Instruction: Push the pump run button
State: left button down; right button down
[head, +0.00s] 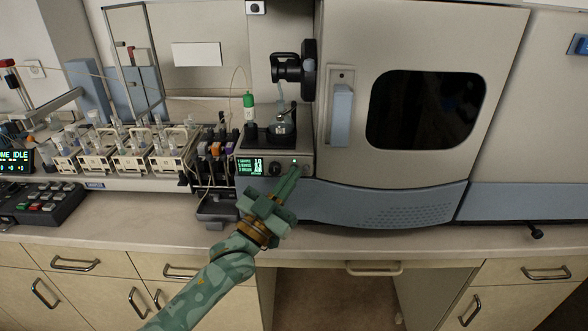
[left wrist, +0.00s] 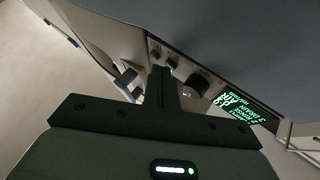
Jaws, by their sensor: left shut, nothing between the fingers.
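The pump unit (head: 303,156) is a grey panel at the lower left of the spectrometer, with a lit green display (head: 250,167) and a dark knob (head: 275,169). The display (left wrist: 246,107) and knob (left wrist: 195,86) also show in the left wrist view. My left gripper (head: 294,170) is shut and empty, its fingertips at the panel just right of the knob. Small buttons (left wrist: 171,61) show beside the fingertips in the left wrist view. I cannot tell which is the run button, or whether the fingertips touch the panel. My right gripper is not in view.
The spectrometer's large door (head: 420,100) stands to the right. Sample racks (head: 120,150) with several vials and a keypad (head: 40,203) are at the left. A small dark tray (head: 217,208) sits left of the gripper. The counter front (head: 350,238) is clear.

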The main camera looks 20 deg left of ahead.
pick_arm(q)
jog(key=shift+s, duration=0.1)
jog(key=shift+s+d+p, duration=0.15)
jog(key=shift+s+p, duration=0.3)
jog(key=s+d+p, duration=0.1)
jog(key=s+p, duration=0.2)
jog(key=s, duration=0.2)
jog(key=shift+s+d, duration=0.35)
jog(key=shift+s, duration=0.05)
dwell(1.1)
